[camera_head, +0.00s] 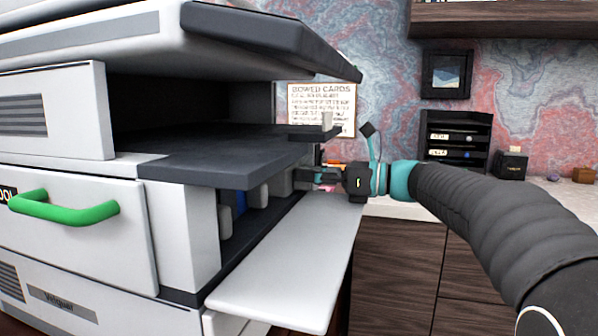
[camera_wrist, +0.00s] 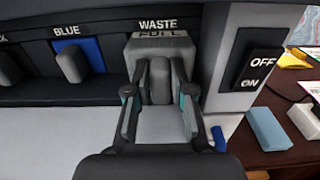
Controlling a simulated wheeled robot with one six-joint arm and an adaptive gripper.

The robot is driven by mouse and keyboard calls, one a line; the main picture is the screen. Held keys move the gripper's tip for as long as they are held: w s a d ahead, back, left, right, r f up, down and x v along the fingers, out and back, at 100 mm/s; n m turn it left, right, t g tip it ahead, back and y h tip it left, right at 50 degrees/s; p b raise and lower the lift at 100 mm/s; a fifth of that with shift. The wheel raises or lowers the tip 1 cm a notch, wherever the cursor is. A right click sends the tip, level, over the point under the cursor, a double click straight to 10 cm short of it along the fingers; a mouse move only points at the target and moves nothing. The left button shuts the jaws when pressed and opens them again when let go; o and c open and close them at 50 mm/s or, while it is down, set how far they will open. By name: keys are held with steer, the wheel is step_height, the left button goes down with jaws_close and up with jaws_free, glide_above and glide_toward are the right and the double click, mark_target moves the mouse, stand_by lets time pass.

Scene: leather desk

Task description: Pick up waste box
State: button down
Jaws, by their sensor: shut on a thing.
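The grey waste box (camera_wrist: 162,47) sits in its slot in the printer, under a label reading WASTE and with FULL on its top. In the wrist view my gripper (camera_wrist: 160,84) has one finger on each side of the box's upright grey grip and is shut on it. In the head view my gripper (camera_head: 318,178) reaches in from the right at the printer's open front. The waste box is mostly hidden there behind the gripper and cannot be made out clearly.
A blue-marked cartridge (camera_wrist: 72,64) stands left of the waste box. An OFF/ON switch (camera_wrist: 256,67) is on the right. The lowered white flap (camera_head: 285,270) lies below the gripper. A dark overhanging shelf (camera_head: 225,165) is above the cartridges. A light-blue block (camera_wrist: 269,128) lies on the desk.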

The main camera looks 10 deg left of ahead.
steer(key=shift+s+d, duration=0.2)
steer(key=shift+d, duration=1.3)
steer(key=c, duration=0.9)
jaws_free()
steer(key=d, duration=0.4)
steer(key=s+d, duration=0.1)
steer(key=d, duration=0.7)
steer(key=shift+s, duration=0.25)
